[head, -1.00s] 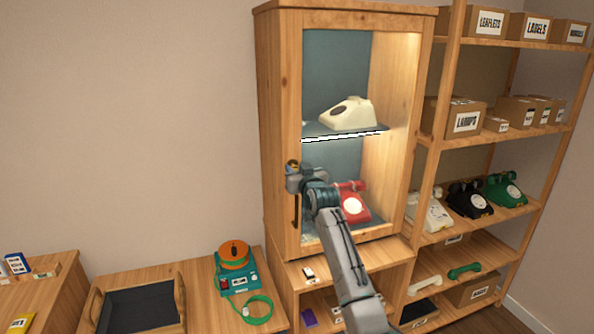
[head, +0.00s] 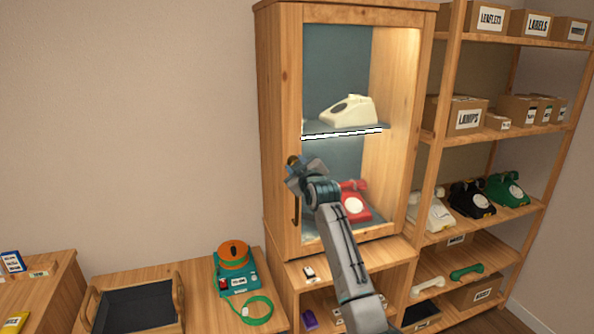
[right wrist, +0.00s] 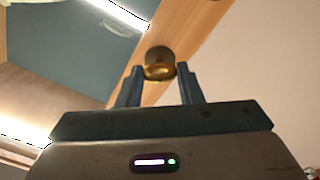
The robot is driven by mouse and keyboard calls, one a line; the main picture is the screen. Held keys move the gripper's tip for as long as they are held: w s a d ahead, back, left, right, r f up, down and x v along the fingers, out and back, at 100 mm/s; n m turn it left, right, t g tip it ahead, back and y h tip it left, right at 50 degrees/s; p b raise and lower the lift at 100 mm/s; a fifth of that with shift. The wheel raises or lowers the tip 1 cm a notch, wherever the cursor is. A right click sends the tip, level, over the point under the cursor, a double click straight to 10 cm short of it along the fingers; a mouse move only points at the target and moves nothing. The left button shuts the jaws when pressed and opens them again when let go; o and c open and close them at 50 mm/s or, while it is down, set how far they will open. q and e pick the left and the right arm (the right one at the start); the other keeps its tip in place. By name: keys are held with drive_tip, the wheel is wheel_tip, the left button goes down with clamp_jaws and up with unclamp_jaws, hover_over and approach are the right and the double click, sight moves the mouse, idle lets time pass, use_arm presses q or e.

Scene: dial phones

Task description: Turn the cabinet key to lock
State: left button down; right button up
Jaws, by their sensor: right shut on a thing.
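The wooden cabinet (head: 283,130) stands in the middle of the head view with its glass-fronted door closed. The brass key (right wrist: 159,70) sits at the lock on the door's left frame, and its round brass end also shows in the head view (head: 292,160). My right gripper (head: 295,169) is at the lock, shut on the key. In the right wrist view the two fingers of my right gripper (right wrist: 160,80) stand on either side of the key's bow. A dark vertical handle (head: 296,210) hangs below it. My left gripper is not in view.
Inside the cabinet are a cream phone (head: 350,111) above and a red phone (head: 353,201) below, partly behind my arm. Open shelves (head: 490,220) with phones and boxes stand close on the right. A tray (head: 137,309) and a teal device (head: 236,272) sit at lower left.

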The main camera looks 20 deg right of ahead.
drive_tip(key=n+b, duration=0.1)
drive_tip(key=n, duration=0.4)
drive_tip(key=shift+a+f+n+b, duration=0.1)
drive_tip(key=shift+f+n+b, duration=0.05)
drive_tip(key=shift+n+b, duration=0.2)
drive_tip(key=n+b, duration=0.1)
drive_tip(key=n, duration=0.4)
drive_tip(key=shift+f, duration=0.1)
drive_tip(key=o, duration=1)
drive_tip(key=s+b, duration=0.3)
drive_tip(key=s, duration=0.7)
drive_tip(key=shift+s+b, duration=0.35)
drive_tip(key=shift+s, duration=0.05)
